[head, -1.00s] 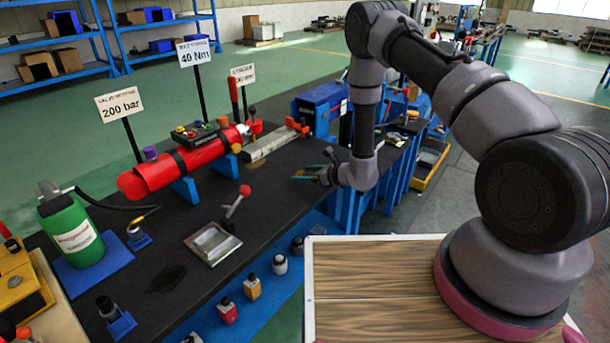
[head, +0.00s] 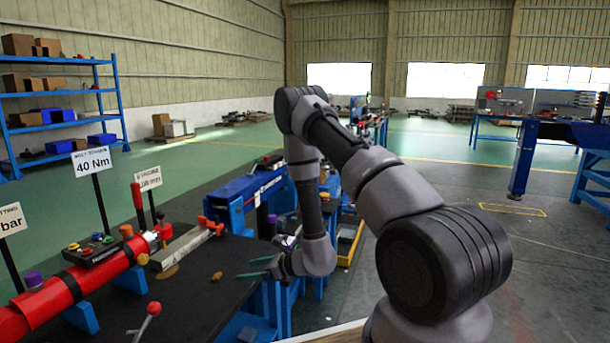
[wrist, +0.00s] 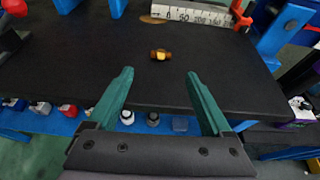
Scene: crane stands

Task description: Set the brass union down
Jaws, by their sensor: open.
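The brass union (wrist: 161,55) is a small brass-coloured fitting lying on the black bench top (wrist: 90,75) in the wrist view. In the head view the union (head: 216,276) shows as a small brown piece on the bench near its right end. My gripper (wrist: 158,72) is open, its two green fingers spread apart. The union lies beyond the fingertips and roughly centred between them, apart from both. In the head view my gripper (head: 254,269) is to the right of the union, near the bench edge.
A white ruler bar (wrist: 195,15) lies beyond the union. A red cylinder (head: 75,290) with blue supports lies along the bench at left. A blue machine (head: 250,195) stands behind my gripper. Bench top around the union is clear.

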